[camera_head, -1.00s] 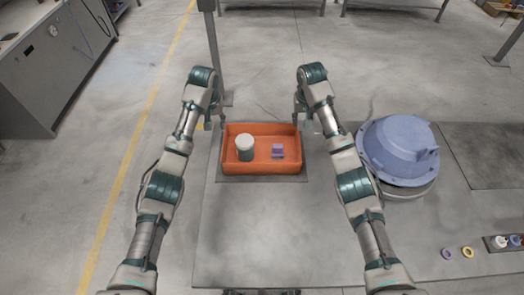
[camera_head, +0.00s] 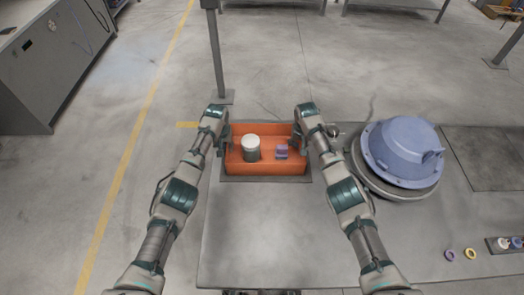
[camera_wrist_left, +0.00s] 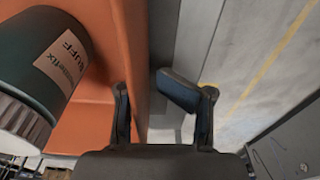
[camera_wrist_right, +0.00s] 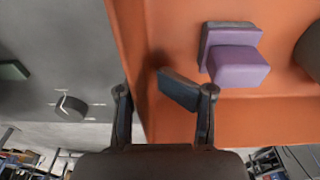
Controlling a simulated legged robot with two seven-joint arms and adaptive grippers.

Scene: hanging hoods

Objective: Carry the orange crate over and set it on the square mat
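The orange crate (camera_head: 265,168) sits on a thin grey square mat (camera_head: 265,179) at the table's far left. In it are a dark green canister (camera_head: 251,153) with a white lid and a purple and grey block (camera_head: 282,152). My left gripper (camera_head: 225,138) is at the crate's left wall; in the left wrist view its fingers (camera_wrist_left: 155,95) are apart, one on each side of that wall. My right gripper (camera_head: 298,142) is at the right wall; in the right wrist view its fingers (camera_wrist_right: 155,95) are also apart around the wall. Contact cannot be told.
A blue domed hood part (camera_head: 402,150) on a round base stands right of the crate. A darker square mat (camera_head: 488,155) lies at the far right. Small rings (camera_head: 449,255) and a small tray (camera_head: 505,244) are near the front right. The table's middle front is clear.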

